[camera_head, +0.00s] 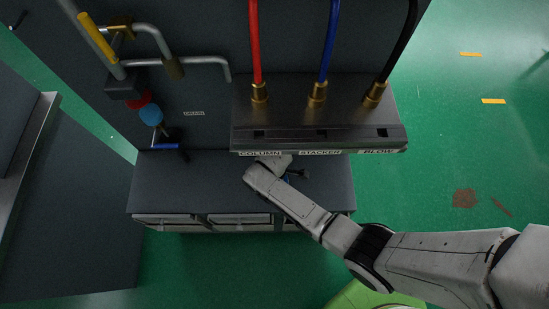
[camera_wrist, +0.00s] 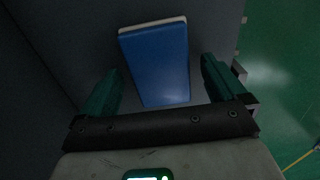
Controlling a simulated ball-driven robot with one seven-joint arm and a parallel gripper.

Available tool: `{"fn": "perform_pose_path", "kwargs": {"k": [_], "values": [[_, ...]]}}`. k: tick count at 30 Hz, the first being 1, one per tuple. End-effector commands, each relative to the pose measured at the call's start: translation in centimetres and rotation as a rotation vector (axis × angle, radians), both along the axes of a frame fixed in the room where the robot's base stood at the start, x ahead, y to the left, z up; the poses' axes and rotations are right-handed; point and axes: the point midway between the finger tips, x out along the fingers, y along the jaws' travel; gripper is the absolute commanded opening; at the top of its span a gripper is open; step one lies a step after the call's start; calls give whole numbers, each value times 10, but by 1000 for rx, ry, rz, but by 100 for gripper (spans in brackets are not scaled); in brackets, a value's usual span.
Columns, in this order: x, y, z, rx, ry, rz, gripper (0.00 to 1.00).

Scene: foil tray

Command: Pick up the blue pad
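The blue pad (camera_wrist: 155,62) shows in the wrist view as a flat blue rectangle with a pale edge at its far end, on a dark grey surface. My gripper (camera_wrist: 160,68) is open, with one teal finger to the left of the pad and one to the right. Gaps show on both sides, so neither finger touches it. How far the fingertips are above the pad, I cannot tell. In the head view my gripper (camera_head: 295,175) is over the grey bench under the metal manifold, small and partly hidden.
The metal manifold (camera_head: 318,125) with red, blue and black hoses overhangs the bench (camera_head: 200,185) close to my wrist. Bent pipes with a yellow handle (camera_head: 98,40) and a blue-and-red valve (camera_head: 150,112) stand at the left. Green floor at the right is open.

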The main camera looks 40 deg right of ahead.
Motion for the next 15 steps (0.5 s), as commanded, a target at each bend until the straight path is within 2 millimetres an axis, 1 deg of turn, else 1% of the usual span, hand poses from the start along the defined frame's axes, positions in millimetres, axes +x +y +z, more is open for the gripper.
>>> {"fn": "perform_pose_path", "kwargs": {"k": [1, 2, 15], "values": [[0, 0, 0, 0, 0, 0, 92], [0, 0, 0, 0, 0, 0, 89], [0, 0, 0, 0, 0, 0, 47]]}}
